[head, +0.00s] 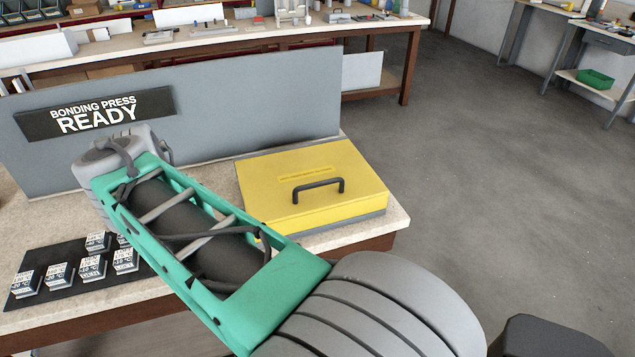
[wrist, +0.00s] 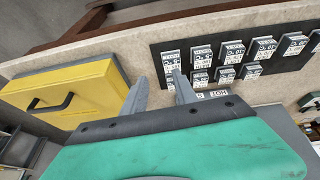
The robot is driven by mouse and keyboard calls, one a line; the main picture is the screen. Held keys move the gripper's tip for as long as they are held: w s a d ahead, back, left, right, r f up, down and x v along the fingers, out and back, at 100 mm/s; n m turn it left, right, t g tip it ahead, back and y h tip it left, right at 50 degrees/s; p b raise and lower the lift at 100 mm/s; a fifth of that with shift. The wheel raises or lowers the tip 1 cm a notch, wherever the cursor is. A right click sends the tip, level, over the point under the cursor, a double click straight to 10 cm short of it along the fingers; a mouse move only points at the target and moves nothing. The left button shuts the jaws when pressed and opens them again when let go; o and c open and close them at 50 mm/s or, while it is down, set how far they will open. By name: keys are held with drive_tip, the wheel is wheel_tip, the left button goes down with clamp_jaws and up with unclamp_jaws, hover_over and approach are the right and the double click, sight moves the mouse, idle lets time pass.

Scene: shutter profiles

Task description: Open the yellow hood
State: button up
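The yellow hood (head: 270,200) sits closed on a grey base at the right end of the bench. Its dark arched handle (head: 318,187) is on the top face. In the wrist view the hood (wrist: 85,85) is at the left, and its handle (wrist: 50,104) is clear of my fingers. My gripper (wrist: 160,82) is open, with its two grey fingers apart and nothing seen between them. The fingers point toward the bench, between the hood and the labelled blocks. My gripper cannot be made out in the head view, where my arm covers part of the bench.
Several small labelled blocks (head: 92,268) stand on a black mat (head: 57,296) at the left of the bench (head: 374,222). A grey panel (head: 250,105) with a "BONDING PRESS READY" sign (head: 95,112) rises behind. Open floor lies to the right.

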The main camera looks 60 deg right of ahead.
drive_tip(key=s+d+r+m+g+h+b, duration=0.1)
drive_tip(key=s+d+r+m+g+b, duration=0.15)
drive_tip(key=d+m, duration=0.6)
drive_tip(key=m+g+b, duration=0.2)
drive_tip(key=m, duration=0.9)
approach(318, 183)
drive_tip(key=shift+n, duration=0.25)
drive_tip(key=b+x, duration=0.3)
drive_tip(key=x, duration=0.4)
drive_tip(key=shift+s+f+b, duration=0.1)
drive_tip(key=shift+f+b, duration=0.1)
drive_tip(key=shift+b, duration=0.15)
drive_tip(key=shift+d+f, duration=0.2)
drive_tip(key=shift+d, duration=0.05)
clamp_jaws()
